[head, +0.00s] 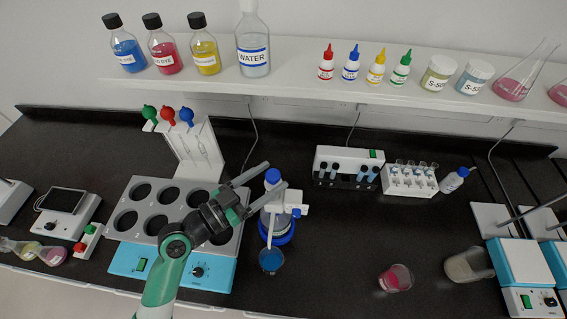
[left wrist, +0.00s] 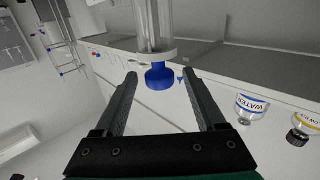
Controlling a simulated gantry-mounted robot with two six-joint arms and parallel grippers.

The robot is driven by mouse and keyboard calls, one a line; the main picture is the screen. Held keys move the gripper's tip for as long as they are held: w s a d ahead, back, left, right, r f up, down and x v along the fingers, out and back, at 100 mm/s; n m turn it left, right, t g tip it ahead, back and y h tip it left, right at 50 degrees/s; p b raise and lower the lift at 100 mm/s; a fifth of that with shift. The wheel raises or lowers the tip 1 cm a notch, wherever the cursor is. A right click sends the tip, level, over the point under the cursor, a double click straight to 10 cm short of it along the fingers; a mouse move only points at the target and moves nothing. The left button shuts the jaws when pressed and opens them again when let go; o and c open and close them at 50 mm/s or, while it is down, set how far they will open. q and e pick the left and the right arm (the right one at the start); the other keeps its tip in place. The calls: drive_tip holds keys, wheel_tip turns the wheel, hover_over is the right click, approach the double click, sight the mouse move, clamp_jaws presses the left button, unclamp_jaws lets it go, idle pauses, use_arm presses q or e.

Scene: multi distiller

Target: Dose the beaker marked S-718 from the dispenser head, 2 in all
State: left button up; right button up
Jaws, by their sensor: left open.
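The bottle-top dispenser (head: 281,214) stands near the middle of the bench, with a blue knob (head: 272,176) on top and a blue ring round its base. A beaker with blue liquid (head: 271,261) stands in front of it, by the spout; no S-718 mark is readable on it. My left gripper (head: 275,174) is open, its fingers reaching to the dispenser's top. In the left wrist view the blue knob (left wrist: 160,75) shows between the open fingers, with a gap on each side. My right gripper is not in view.
A beaker with red liquid (head: 396,278) and a cloudy one (head: 466,266) stand to the right. A heating block with round wells (head: 172,240) lies under my left arm.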

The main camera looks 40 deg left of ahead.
use_arm(q)
drive_tip(key=w, duration=0.4)
drive_tip(key=shift+w+d, duration=0.25)
drive_tip(key=shift+w, duration=0.1)
drive_tip(key=shift+c, duration=0.3)
clamp_jaws()
idle(0.7)
